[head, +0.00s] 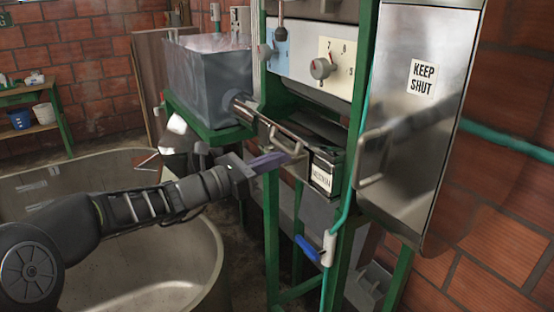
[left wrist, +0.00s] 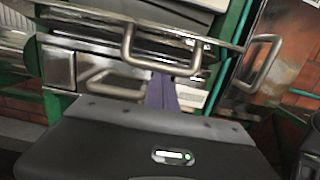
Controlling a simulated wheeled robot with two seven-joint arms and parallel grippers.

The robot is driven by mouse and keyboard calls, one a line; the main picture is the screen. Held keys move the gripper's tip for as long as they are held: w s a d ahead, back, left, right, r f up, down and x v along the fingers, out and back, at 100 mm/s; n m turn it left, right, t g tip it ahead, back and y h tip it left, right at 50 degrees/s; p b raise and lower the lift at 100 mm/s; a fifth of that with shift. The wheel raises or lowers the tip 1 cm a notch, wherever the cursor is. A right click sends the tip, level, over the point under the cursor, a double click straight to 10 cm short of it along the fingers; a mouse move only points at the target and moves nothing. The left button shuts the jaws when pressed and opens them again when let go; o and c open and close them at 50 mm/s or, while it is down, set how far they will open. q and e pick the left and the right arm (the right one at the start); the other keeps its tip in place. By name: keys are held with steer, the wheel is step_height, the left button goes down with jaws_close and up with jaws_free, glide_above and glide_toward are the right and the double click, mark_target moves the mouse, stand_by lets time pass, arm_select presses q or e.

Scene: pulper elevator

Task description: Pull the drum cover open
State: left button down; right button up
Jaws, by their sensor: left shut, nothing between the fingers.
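A long steel cover, which looks like the drum cover (head: 262,125), sits low on the green-framed machine. It carries a bent metal bar handle (head: 285,143), which also shows in the left wrist view (left wrist: 165,66). The cover looks closed. My left gripper (head: 275,160) reaches in from the left, its purple fingers shut and empty just in front of the handle. In the left wrist view the fingers (left wrist: 161,92) point toward the handle's lower bar. I cannot tell whether they touch it. My right gripper is not in view.
A steel panel marked KEEP SHUT (head: 415,125) with its own handle (head: 371,162) stands close on the right. A grey hopper (head: 208,85) is behind left. A blue-handled valve (head: 308,248) hangs below. A large tub (head: 190,270) lies under my left arm.

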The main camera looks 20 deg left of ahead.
arm_select(q)
steer(key=r+b+v, duration=0.1)
steer(key=b+v, duration=0.1)
steer(key=v, duration=0.5)
steer(key=shift+s+a+f, duration=0.25)
steer(key=shift+s+f, duration=0.1)
steer(key=shift+f, duration=0.2)
